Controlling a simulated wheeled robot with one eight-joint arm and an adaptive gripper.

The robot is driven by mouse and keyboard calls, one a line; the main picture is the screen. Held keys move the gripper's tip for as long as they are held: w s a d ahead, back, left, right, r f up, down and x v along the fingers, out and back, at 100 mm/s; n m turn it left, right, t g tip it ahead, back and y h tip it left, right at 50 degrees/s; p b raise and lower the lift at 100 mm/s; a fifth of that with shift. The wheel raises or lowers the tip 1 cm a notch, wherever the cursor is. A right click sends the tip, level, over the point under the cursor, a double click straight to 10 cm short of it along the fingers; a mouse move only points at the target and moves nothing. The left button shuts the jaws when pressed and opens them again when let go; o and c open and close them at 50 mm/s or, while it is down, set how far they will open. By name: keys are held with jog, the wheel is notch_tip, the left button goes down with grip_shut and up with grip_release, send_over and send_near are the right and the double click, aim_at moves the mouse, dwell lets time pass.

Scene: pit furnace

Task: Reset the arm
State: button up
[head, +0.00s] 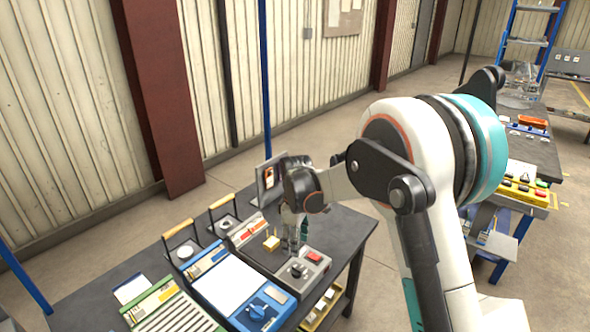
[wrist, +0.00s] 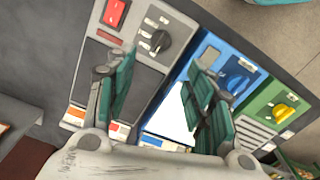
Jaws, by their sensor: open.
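My gripper (head: 296,244) hangs from my arm above the dark workbench (head: 345,225), over the grey control unit (head: 317,270) with a red switch and black knob. In the wrist view my gripper (wrist: 168,75) has its two teal-padded fingers spread wide, with nothing between them. The grey unit (wrist: 150,75) and the blue unit (wrist: 205,45) lie below the fingers. Whether the fingertips touch anything cannot be told.
A blue unit (head: 262,310) and a green unit (head: 165,305) stand to the left. Another bench (head: 535,150) is at right; floor lies between.

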jog(key=s+d+r+m+t, duration=0.2)
jog(key=s+d+r+m, duration=0.1)
jog(key=s+d+r, duration=0.5)
jog(key=s+d+r+m+t, duration=0.1)
jog(key=s+d+r+m, duration=0.35)
jog(key=r, duration=0.55)
jog(key=s+d+m+t, duration=0.2)
jog(key=s+d+m, duration=0.1)
jog(key=s, duration=0.6)
jog(key=s+d+m+t, duration=0.2)
jog(key=s+d+m, duration=0.1)
jog(key=s, duration=0.6)
jog(key=shift+s+d, duration=0.4)
jog(key=shift+d, duration=0.2)
jog(key=shift+r, duration=0.1)
